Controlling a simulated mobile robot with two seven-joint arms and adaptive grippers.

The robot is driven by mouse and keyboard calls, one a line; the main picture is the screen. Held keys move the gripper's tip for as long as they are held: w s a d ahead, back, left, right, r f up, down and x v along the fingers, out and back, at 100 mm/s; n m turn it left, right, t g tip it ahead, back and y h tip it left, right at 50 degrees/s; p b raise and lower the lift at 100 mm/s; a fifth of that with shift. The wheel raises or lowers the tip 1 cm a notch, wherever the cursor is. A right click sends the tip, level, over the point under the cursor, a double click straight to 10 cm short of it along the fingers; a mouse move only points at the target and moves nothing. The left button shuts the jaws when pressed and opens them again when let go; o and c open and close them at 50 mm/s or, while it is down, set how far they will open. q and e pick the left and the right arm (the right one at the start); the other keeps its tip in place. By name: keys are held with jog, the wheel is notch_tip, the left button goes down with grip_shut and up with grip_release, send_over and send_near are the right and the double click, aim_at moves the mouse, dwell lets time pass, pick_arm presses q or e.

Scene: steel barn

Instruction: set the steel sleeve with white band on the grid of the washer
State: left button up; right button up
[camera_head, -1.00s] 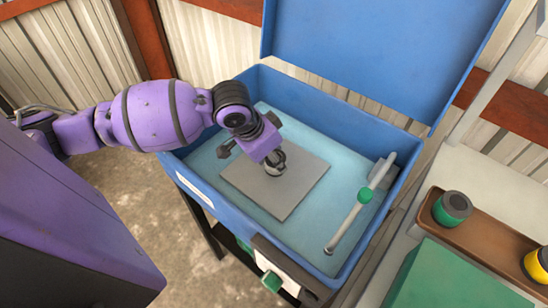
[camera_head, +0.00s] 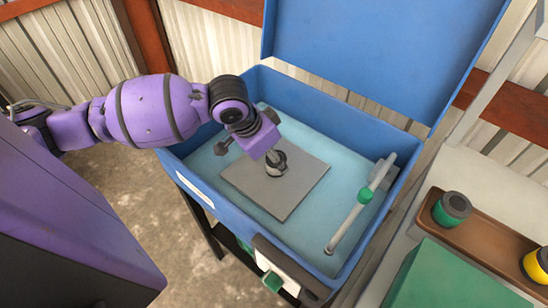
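The washer (camera_head: 358,133) is a blue open box with its lid up and a light blue inside. Its grid (camera_head: 297,188) is a flat grey square plate. My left gripper (camera_head: 273,157) points down over the upper middle of the grid, mostly hidden under my purple wrist. A small round steel piece with a dark centre (camera_head: 277,165) shows just below the wrist, over or on the grid. It looks like the steel sleeve, but I see no white band. I cannot tell whether the fingers touch it. My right gripper is out of view.
A spray arm with a green joint (camera_head: 365,195) stands at the right inside the washer. To the right, a brown tray (camera_head: 476,238) holds a green and dark cylinder (camera_head: 451,208) and a yellow one (camera_head: 537,265), beside a green block (camera_head: 450,280).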

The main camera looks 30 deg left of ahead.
pick_arm(q)
jog(key=p+v, duration=0.1)
jog(key=v, duration=0.9)
jog(key=shift+r+p, duration=0.2)
jog(key=shift+p, duration=0.15)
jog(key=shift+s, duration=0.15)
jog(key=shift+c, duration=0.4)
